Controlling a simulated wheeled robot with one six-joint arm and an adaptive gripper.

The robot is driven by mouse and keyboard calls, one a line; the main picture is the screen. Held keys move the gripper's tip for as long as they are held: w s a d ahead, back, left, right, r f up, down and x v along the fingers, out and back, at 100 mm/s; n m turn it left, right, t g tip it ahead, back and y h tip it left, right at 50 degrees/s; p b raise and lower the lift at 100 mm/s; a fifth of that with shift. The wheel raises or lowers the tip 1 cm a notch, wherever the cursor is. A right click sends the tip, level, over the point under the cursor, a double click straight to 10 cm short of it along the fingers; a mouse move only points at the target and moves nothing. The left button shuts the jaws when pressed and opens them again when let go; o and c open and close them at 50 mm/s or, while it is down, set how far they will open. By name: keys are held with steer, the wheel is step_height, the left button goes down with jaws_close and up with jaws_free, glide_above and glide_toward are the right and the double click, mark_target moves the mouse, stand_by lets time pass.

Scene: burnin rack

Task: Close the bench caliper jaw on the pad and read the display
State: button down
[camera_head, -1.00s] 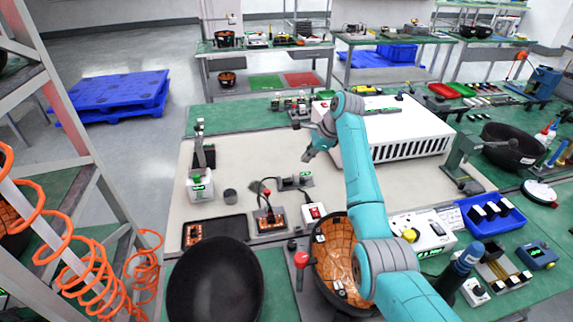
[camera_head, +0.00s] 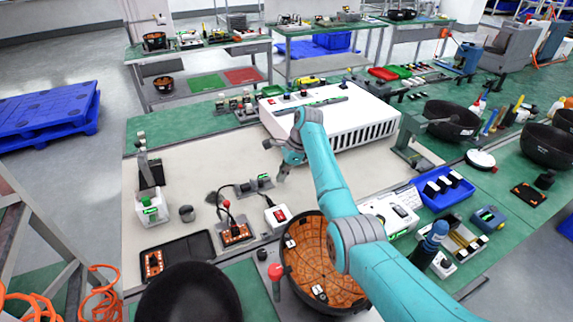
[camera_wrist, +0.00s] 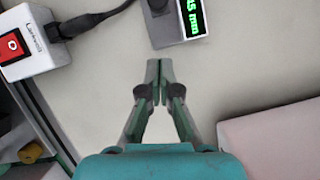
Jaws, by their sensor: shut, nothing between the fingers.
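The bench caliper (camera_head: 247,188) is a small dark grey block on the light mat, with a small green display at its right end. In the wrist view part of the caliper (camera_wrist: 166,32) shows at the top edge. Its lit green display (camera_wrist: 193,17) is cut off by the frame; "45 mm" is partly legible. My gripper (camera_head: 281,178) is just to the right of the caliper in the head view. In the wrist view my gripper (camera_wrist: 159,65) has its fingertips together, empty, below the caliper and apart from it. I cannot make out the jaw or pad clearly.
A white switch box (camera_head: 278,218) with a red rocker stands near the caliper; its cable runs close by. A large white vented box (camera_head: 335,125) is behind my arm. An orange-lined bowl (camera_head: 322,265) sits in front. Bare mat lies left of the caliper.

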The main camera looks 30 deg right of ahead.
mark_target(262, 182)
steer(key=shift+w+a+f, duration=0.1)
steer(key=shift+w+a, duration=0.15)
steer(key=shift+a, duration=0.75)
steer(key=shift+w+a+f, duration=0.1)
steer(key=shift+w+a, duration=0.1)
steer(key=shift+a, duration=0.8)
steer(key=shift+a, duration=1.2)
steer(key=d, duration=0.4)
steer(key=shift+s+d, duration=0.1)
steer(key=shift+s, duration=0.3)
steer(key=w+v, duration=0.1)
steer(key=v, duration=0.9)
steer(key=shift+s+d, duration=0.3)
steer(key=shift+s, duration=0.2)
